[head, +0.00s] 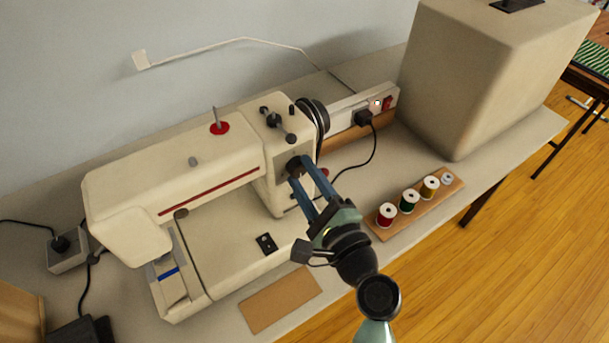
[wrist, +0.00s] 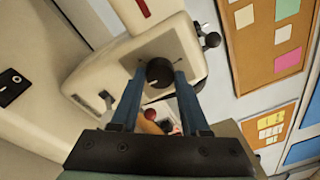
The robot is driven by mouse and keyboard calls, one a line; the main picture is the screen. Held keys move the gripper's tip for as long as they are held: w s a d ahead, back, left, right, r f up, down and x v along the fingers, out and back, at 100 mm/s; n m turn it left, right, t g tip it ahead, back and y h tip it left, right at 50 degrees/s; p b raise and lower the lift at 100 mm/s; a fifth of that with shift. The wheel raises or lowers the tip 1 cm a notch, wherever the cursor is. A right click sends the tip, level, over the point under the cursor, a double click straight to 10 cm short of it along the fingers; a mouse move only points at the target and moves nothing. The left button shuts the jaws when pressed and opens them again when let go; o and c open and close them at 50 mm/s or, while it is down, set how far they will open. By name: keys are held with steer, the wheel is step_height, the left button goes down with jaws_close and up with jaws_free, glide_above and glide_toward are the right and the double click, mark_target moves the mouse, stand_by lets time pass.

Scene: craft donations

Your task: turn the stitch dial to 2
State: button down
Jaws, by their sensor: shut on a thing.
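The cream sewing machine (head: 215,158) stands on the table, and part of it shows in the wrist view (wrist: 165,47). The stitch dial (wrist: 160,72) is a dark round knob on the machine's pillar. In the head view it is mostly hidden behind the fingertips. My gripper (head: 297,170) reaches the front of the pillar with its two blue fingers. In the wrist view my gripper (wrist: 159,75) has one finger on each side of the dial and is shut on it. The dial's numbers and pointer are too small to read.
A wooden rack (head: 418,205) with several thread spools lies to the right of my gripper. A large beige cover (head: 480,75) stands at the back right. A power strip (head: 360,110) with a plugged cable is behind. A brown mat (head: 281,299) lies in front.

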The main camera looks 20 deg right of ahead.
steer(key=shift+f, duration=0.1)
steer(key=n+b, duration=0.1)
steer(key=b, duration=0.1)
steer(key=n+b, duration=0.1)
steer(key=shift+f+n+b, duration=0.25)
steer(key=shift+n+b, duration=0.05)
steer(key=shift+b, duration=0.1)
steer(key=n+b, duration=0.3)
steer(key=b, duration=0.1)
steer(key=shift+f+n+t+y, duration=0.1)
steer(key=shift+n+t+y, duration=0.2)
steer(key=shift+n, duration=0.1)
steer(key=n+b, duration=0.3)
steer(key=b, duration=0.1)
steer(key=shift+d+r+n+y+b, duration=0.15)
steer(key=shift+n+y+b, duration=0.25)
steer(key=shift+n+b, duration=0.95)
steer(key=shift+r+n, duration=0.15)
steer(key=shift+n, duration=0.1)
steer(key=shift+c, duration=2)
jaws_free()
